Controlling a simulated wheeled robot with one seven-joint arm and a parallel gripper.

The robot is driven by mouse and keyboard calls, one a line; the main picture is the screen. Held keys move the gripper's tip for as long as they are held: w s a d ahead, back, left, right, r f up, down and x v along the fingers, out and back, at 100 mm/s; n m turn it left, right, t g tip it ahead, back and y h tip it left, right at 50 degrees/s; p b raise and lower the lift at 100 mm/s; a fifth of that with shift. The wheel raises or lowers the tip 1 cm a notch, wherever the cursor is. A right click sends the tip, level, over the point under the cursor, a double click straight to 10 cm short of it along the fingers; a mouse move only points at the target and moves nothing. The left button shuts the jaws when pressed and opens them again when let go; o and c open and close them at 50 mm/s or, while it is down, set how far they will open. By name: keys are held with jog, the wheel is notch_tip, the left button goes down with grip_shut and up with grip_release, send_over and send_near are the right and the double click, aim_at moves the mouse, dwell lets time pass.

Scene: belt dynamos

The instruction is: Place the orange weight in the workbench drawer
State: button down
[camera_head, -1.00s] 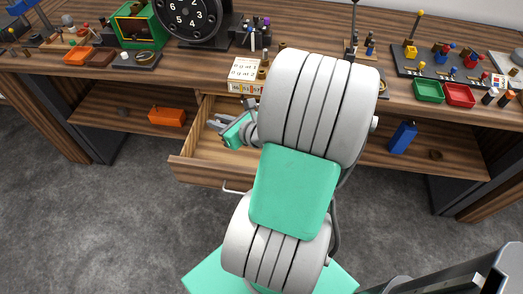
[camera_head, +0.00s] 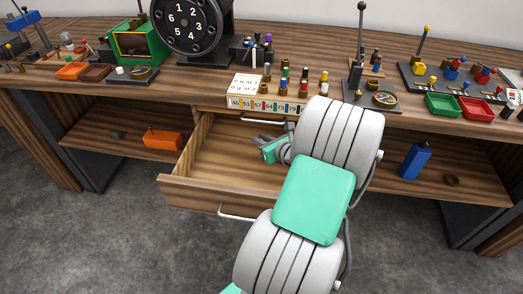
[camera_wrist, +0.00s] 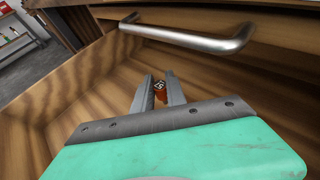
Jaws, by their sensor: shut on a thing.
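The workbench drawer (camera_head: 215,195) is pulled open, and its wooden inside shows in the wrist view (camera_wrist: 50,95). My gripper (camera_wrist: 158,92) is inside or just over the drawer and is shut on the orange weight (camera_wrist: 160,95). Only a small orange-brown part of the weight, with a dark numbered label, shows between the fingers. In the head view my gripper (camera_head: 283,141) is partly covered by my arm, and the weight cannot be seen there. I cannot tell whether the weight touches the drawer floor.
A metal handle (camera_wrist: 190,37) runs across the wrist view close beyond the fingers. The benchtop (camera_head: 215,80) holds trays, a dial and several small weights. The drawer's left part is clear.

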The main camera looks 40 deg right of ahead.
jog(key=shift+w+d+f+b, duration=0.1)
jog(key=shift+f+b, duration=0.2)
jog(key=shift+f, duration=0.6)
jog(key=shift+w+d+f+b, duration=0.1)
jog(key=shift+f+b, duration=0.15)
jog(key=shift+f, duration=0.65)
jog(key=shift+f, duration=0.2)
jog(key=c, duration=1.3)
grip_release()
jog(key=shift+c, duration=0.2)
jog(key=shift+r, duration=0.25)
jog(key=p+v, duration=0.2)
jog(key=v, duration=1)
jog(key=shift+a, duration=0.1)
